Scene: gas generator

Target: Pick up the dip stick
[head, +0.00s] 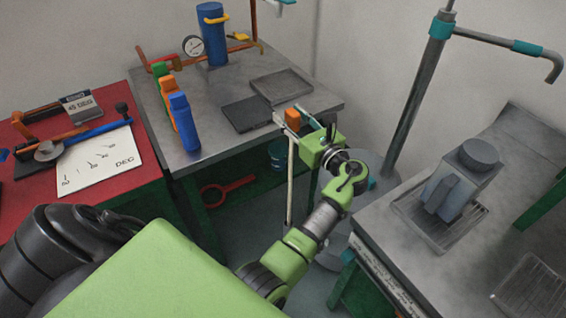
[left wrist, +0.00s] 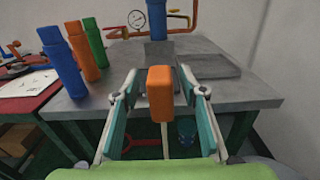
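The dip stick has an orange block handle (head: 292,118) and a long, thin pale rod hanging down from it, in front of the metal table. Its handle also shows in the left wrist view (left wrist: 160,93), upright between the fingers, with the rod below. My left gripper (head: 303,127) is at the handle, one finger on each side. In the left wrist view the fingers of my left gripper (left wrist: 160,82) are apart, with a small gap on each side of the handle. What the rod's lower end rests in is not clear. My right gripper is not in view.
The metal table (head: 190,151) holds green, orange and blue bottles, a blue cylinder (head: 211,35) with a gauge, and flat trays. A red bench (head: 100,95) is at left. A vertical pipe (head: 416,90) and a grey bench (head: 385,230) stand close at right.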

